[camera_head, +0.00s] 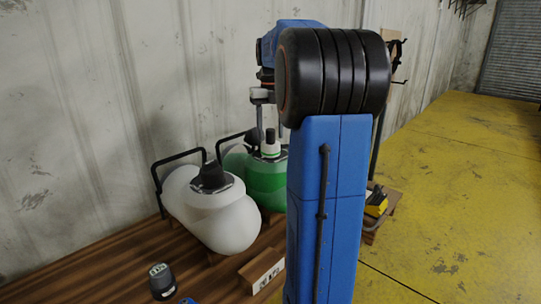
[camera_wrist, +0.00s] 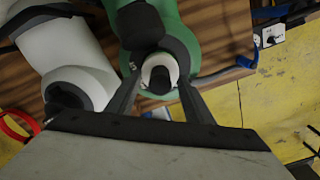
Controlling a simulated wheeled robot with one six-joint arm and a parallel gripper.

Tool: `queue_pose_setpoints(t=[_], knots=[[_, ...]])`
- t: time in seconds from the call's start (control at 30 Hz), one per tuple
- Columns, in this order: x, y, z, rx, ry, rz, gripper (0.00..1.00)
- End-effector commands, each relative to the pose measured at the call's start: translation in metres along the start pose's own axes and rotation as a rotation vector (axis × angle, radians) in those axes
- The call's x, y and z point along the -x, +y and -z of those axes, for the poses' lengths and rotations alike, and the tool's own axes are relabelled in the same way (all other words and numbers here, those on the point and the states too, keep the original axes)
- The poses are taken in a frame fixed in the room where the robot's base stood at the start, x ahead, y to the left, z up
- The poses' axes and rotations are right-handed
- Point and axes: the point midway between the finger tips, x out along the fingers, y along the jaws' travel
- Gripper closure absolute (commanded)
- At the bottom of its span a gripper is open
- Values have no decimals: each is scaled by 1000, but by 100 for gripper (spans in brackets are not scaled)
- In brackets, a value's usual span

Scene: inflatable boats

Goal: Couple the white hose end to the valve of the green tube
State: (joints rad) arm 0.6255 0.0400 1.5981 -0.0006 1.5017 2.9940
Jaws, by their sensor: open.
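The green tube (camera_head: 266,180) lies on the wooden bench, partly hidden behind my arm; it also shows in the wrist view (camera_wrist: 195,25). A white hose end (camera_head: 270,149) with a black top stands upright at the green tube's valve. In the wrist view the white hose end (camera_wrist: 150,68) shows from above as a white ring with a dark centre. My gripper (camera_head: 271,122) is open above it; in the wrist view the fingers (camera_wrist: 160,88) lie on either side of it, with gaps visible. Whether it is locked to the valve cannot be told.
A white tube (camera_head: 222,222) with a black valve (camera_head: 212,178) lies left of the green one. Black tube frames stand behind both. A dark gauge-like device (camera_head: 161,280) and a labelled wooden block (camera_head: 262,270) are on the bench front. Yellow floor (camera_head: 450,200) is clear at right.

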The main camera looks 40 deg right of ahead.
Motion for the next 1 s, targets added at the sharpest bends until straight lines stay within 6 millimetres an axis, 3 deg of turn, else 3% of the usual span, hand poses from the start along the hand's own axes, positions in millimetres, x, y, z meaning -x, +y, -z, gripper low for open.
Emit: queue_pose_setpoints(t=[0.7, 1.0], knots=[[133, 0, -1, 0, -3, 0, 53], [164, 0, 0, 0, -1, 0, 53]])
